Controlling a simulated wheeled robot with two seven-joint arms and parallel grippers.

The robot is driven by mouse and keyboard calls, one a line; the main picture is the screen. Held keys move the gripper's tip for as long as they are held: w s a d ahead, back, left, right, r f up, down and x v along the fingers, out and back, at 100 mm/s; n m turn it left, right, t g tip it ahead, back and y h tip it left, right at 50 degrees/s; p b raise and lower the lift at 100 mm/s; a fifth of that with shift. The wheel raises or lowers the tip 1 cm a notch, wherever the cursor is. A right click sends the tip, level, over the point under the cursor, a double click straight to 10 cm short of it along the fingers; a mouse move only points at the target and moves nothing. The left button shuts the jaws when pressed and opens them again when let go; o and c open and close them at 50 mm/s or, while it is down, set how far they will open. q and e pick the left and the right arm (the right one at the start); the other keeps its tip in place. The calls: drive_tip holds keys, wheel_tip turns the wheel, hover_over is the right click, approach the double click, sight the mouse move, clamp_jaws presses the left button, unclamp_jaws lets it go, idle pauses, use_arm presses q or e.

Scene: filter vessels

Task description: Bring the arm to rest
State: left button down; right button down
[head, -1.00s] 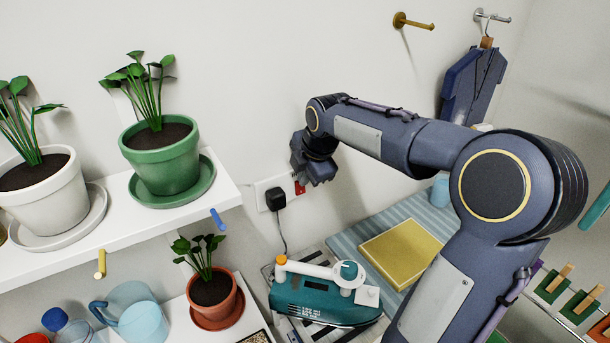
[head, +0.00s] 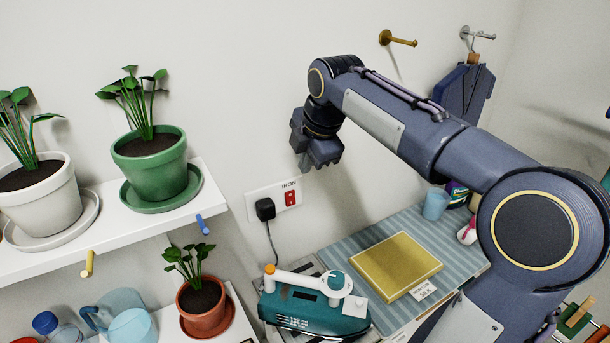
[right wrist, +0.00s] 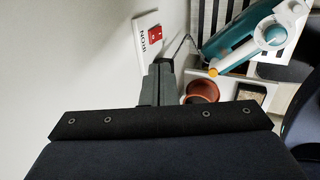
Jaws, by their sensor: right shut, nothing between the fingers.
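My right arm reaches in from the right in the head view. Its right gripper (head: 318,163) hangs in free air in front of the wall, above the wall socket plate and apart from it. Its fingers are shut with nothing between them. The closed fingers (right wrist: 158,82) also show in the right wrist view, pointing away from the camera. My left gripper is not in view.
The socket plate (head: 268,200) labelled IRON has a red switch and a black plug (head: 265,210). A teal iron (head: 312,303) stands below, beside a yellow block (head: 396,264) on a striped board. Potted plants stand on a white shelf (head: 120,232) at left. Hooks (head: 399,39) project above.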

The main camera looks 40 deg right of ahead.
drive_tip(key=shift+s+r, duration=0.15)
drive_tip(key=shift+r, duration=0.1)
idle(0.4)
drive_tip(key=s+a+f+m+y, duration=0.2)
drive_tip(key=s+a+f+m, duration=0.5)
drive_tip(key=s+f+m, duration=0.1)
drive_tip(key=s+a+f+m+y, duration=0.2)
drive_tip(key=s+a+f+m, duration=0.6)
drive_tip(key=s, duration=0.5)
drive_tip(key=m, duration=0.2)
drive_tip(key=shift+s+a+m+t, duration=0.2)
drive_tip(key=shift+a+m+t, duration=0.05)
drive_tip(key=shift+m+t, duration=0.05)
